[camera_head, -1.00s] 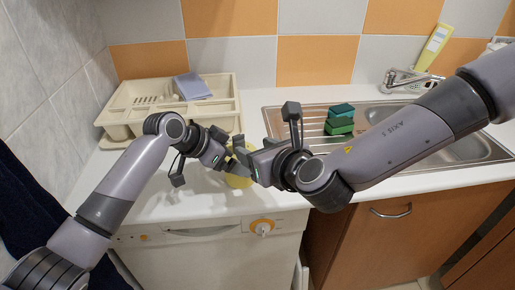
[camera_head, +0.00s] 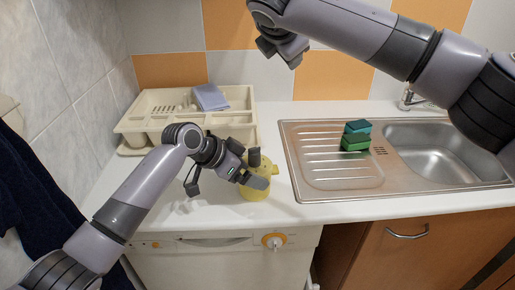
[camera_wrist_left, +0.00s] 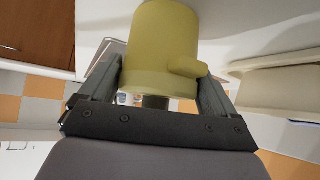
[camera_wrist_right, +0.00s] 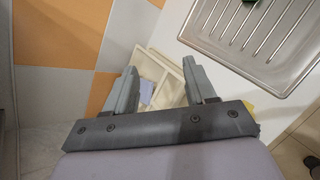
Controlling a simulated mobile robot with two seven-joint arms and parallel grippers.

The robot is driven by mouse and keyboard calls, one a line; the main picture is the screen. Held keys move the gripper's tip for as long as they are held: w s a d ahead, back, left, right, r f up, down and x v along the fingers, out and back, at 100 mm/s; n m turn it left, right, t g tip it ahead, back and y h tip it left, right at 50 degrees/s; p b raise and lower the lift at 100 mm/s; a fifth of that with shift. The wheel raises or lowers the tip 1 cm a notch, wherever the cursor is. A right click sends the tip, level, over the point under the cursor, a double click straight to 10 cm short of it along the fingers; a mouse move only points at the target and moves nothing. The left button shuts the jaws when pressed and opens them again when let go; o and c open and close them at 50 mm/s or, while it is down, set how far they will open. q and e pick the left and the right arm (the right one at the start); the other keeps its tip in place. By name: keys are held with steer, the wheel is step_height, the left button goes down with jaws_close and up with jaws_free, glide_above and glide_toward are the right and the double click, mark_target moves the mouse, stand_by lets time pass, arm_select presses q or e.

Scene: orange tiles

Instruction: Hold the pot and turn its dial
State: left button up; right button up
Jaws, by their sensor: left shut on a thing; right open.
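The yellow pot (camera_head: 256,189) stands on the white counter left of the sink, partly hidden by my left gripper. My left gripper (camera_head: 256,172) is shut on the pot, with one finger on each side of it. In the left wrist view the pot (camera_wrist_left: 165,45) sits between the two fingers, with a stubby side piece and a dark round knob (camera_wrist_left: 155,102) at its near end; this knob appears to be the dial. My right gripper (camera_head: 284,50) is raised high in front of the tiled wall. In the right wrist view its fingers (camera_wrist_right: 165,88) are apart and empty.
A cream dish rack (camera_head: 150,125) holding a blue-grey item stands at the back left. Stacked green and teal sponges (camera_head: 356,136) sit on the steel sink's drainboard (camera_head: 315,165). The tap (camera_head: 406,98) is behind the sink.

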step_height(320, 180, down, 5)
steer(key=s+m+g+y, duration=0.2)
steer(key=m+g+y, duration=0.1)
steer(key=g, duration=0.3)
steer(key=m+g+y, duration=0.1)
steer(key=g+y, duration=0.3)
steer(key=g, duration=0.1)
glide_toward(258, 148)
steer(key=x, duration=1)
steer(key=shift+f, duration=0.2)
jaws_close()
